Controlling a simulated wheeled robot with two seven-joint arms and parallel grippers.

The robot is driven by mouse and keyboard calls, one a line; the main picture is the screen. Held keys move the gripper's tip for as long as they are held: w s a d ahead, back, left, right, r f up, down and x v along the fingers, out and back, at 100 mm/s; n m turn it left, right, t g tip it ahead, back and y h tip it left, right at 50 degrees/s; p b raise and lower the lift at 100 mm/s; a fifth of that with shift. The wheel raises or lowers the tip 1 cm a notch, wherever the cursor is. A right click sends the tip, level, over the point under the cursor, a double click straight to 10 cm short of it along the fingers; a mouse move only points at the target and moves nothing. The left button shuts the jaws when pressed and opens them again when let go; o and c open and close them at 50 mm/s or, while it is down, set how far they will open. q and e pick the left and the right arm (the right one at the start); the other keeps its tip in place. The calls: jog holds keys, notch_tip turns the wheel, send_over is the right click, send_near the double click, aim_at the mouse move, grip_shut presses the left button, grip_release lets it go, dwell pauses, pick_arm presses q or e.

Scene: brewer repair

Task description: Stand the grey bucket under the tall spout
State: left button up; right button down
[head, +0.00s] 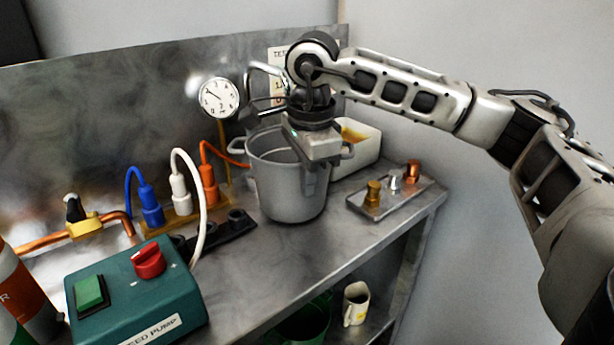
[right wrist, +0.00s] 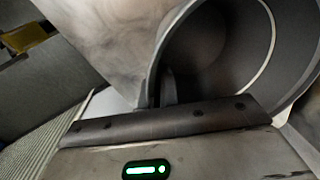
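The grey bucket (head: 275,185) stands upright at the back of the metal bench in the head view, its handles at the sides. My right gripper (head: 311,180) is over its front right rim, fingers pointing down and close together on the wall. The right wrist view shows the bucket's inside (right wrist: 225,60) and the rim running between the fingers (right wrist: 161,90). A curved chrome spout (head: 263,70) rises behind the bucket, partly hidden by my gripper. Whether its mouth is over the bucket is unclear. My left gripper is not in view.
A white bin (head: 362,150) is close behind the bucket at right. A metal plate with knobs (head: 392,197) lies to its right. Blue, white and orange plugs (head: 180,195) and a dark strip (head: 225,233) are at left. A green pump box (head: 135,295) stands in front.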

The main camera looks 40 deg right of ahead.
jog(key=shift+f, duration=0.2)
jog(key=c, duration=1.6)
grip_release()
jog(key=shift+r, duration=0.1)
jog(key=shift+c, duration=0.2)
jog(key=shift+r, duration=0.2)
pick_arm(q)
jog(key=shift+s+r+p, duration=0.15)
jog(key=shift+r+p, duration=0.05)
jog(key=shift+p, duration=0.6)
pick_arm(e)
notch_tip(320, 180, up, 12)
jog(key=s, duration=0.1)
jog(key=shift+a, duration=0.15)
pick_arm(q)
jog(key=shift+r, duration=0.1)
pick_arm(e)
jog(key=shift+s, duration=0.1)
